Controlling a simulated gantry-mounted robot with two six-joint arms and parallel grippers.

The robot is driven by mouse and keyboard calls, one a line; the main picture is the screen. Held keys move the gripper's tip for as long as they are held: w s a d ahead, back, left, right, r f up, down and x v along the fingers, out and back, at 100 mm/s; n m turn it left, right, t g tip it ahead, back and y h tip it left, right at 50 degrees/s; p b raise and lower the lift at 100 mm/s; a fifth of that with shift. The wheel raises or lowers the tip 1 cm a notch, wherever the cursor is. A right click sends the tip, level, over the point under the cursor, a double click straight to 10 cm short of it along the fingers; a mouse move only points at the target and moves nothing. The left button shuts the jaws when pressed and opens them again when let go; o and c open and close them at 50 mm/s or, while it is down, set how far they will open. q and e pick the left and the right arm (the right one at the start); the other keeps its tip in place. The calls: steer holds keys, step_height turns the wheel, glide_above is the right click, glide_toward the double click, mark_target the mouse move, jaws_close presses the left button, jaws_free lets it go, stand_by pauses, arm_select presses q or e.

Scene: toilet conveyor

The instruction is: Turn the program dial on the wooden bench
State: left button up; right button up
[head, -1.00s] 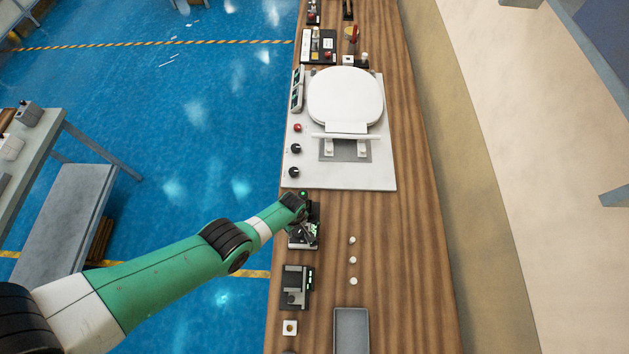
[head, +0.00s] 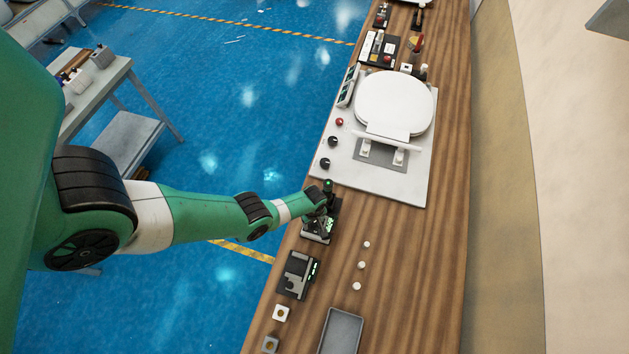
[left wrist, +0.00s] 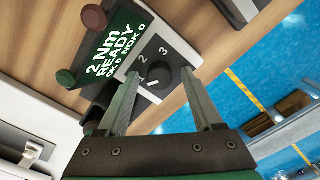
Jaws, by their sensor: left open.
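In the head view my left gripper (head: 322,212) is over the dial's unit (head: 317,234), and hides the dial there.
The wooden bench (head: 405,260) holds a white toilet seat (head: 394,102) on a plate beyond the gripper. Another black unit (head: 297,275), a grey tray (head: 341,332) and small white pegs (head: 361,265) are on the near side. The bench right of the pegs is clear.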

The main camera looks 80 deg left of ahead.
arm_select(q)
jaws_close()
steer(key=shift+m, duration=0.4)
steer(key=m, duration=0.5)
steer(key=shift+m, duration=0.3)
steer(key=m, duration=1.1)
steer(key=shift+m, duration=0.3)
steer(key=m, duration=0.5)
steer(key=shift+m, duration=0.4)
